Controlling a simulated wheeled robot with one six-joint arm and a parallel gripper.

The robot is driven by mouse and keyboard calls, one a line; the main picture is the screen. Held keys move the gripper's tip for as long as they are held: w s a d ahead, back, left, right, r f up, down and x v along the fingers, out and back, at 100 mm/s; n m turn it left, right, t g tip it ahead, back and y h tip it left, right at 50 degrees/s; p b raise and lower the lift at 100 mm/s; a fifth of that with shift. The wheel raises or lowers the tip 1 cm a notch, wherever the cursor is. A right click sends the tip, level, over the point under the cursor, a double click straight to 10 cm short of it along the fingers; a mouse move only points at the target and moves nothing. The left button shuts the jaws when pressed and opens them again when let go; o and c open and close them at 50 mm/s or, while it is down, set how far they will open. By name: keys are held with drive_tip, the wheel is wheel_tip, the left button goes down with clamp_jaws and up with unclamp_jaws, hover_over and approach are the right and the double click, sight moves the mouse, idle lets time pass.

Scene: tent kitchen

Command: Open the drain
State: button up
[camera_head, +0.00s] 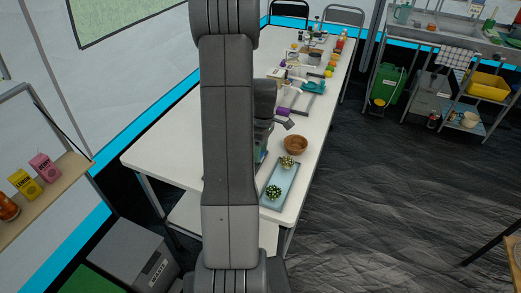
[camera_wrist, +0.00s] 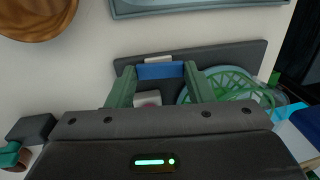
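The sink unit (camera_head: 455,28) stands at the far upper right in the head view, with a metal top. Its basin is cut by the picture edge and too small to read, and I cannot make out a drain. My gripper (camera_wrist: 160,72) has its two greenish fingers spread apart in the wrist view. A blue block-like thing (camera_wrist: 161,71) shows between the fingertips, seemingly beyond them, in front of a dark grey panel (camera_wrist: 235,55). I cannot tell whether the fingers touch it.
The long white table (camera_head: 165,155) carries a wooden bowl (camera_head: 296,144), a blue-grey tray (camera_head: 273,197) and several other items. A green basket (camera_wrist: 232,84) lies right of my fingers. Green containers (camera_head: 386,86) and a yellow tub (camera_head: 487,86) are below the sink. Dark floor (camera_head: 390,190) lies open between.

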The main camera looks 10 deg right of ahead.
drive_tip(key=shift+s+a+f+t+h+b, duration=0.2)
drive_tip(key=shift+t+h+b, duration=0.3)
drive_tip(key=shift+b, duration=1.05)
drive_tip(key=shift+c, duration=0.2)
drive_tip(key=shift+r+t+b, duration=0.2)
drive_tip(key=shift+t+b, duration=0.3)
drive_tip(key=shift+b, duration=0.05)
drive_tip(key=o, duration=0.7)
drive_tip(key=shift+d+r+p, duration=0.1)
drive_tip(key=shift+r+p, duration=0.05)
drive_tip(key=shift+p, duration=0.3)
